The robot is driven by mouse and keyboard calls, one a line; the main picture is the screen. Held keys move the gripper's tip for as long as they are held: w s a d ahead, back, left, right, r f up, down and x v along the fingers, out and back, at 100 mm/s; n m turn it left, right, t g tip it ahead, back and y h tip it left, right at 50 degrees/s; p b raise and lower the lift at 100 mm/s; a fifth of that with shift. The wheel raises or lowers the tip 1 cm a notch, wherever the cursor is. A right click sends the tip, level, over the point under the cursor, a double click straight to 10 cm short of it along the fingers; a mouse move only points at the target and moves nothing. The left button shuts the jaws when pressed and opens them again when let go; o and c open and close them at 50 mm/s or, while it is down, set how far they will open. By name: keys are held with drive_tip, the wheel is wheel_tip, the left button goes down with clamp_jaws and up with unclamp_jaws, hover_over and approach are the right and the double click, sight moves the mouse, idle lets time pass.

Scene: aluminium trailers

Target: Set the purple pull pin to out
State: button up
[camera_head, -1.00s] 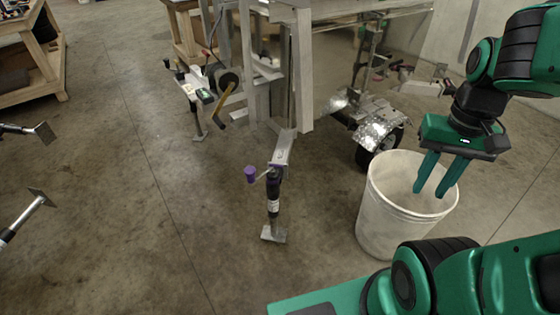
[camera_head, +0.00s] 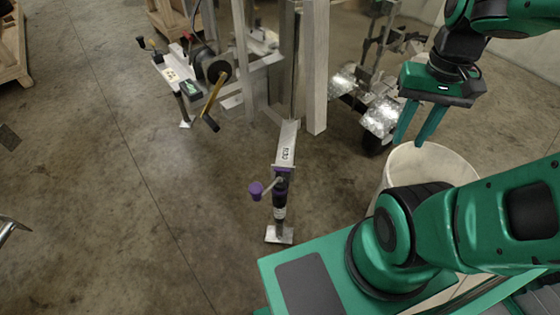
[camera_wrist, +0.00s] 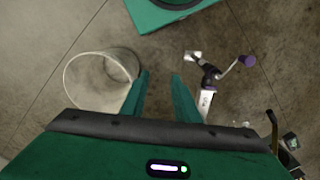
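A trailer tongue jack (camera_head: 280,205) stands upright on the floor under the aluminium tongue marked "R30". A round purple knob (camera_head: 256,190) sits on its crank arm, and a purple collar (camera_head: 283,171) is at its top. I cannot tell a separate purple pull pin from these parts, nor its position. In the wrist view the jack (camera_wrist: 210,75) and purple knob (camera_wrist: 248,61) lie right of my fingers. My gripper (camera_head: 409,142) hangs right of the jack, clear of it. Its two fingers are apart and empty, also in the wrist view (camera_wrist: 159,75).
A white bucket (camera_head: 440,160) stands below my gripper, right of the jack, partly hidden by my arm. Another tongue with a winch (camera_head: 215,72) is at back left. A wheel with a shiny fender (camera_head: 383,115) is behind the bucket. Floor left of the jack is clear.

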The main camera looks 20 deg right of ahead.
drive_tip(key=shift+w+a, duration=0.15)
drive_tip(key=shift+w, duration=0.05)
drive_tip(key=n, duration=2.1)
hover_over(282, 169)
wheel_tip(282, 169, down, 34)
wheel_tip(282, 169, down, 10)
drive_tip(key=shift+w, duration=0.1)
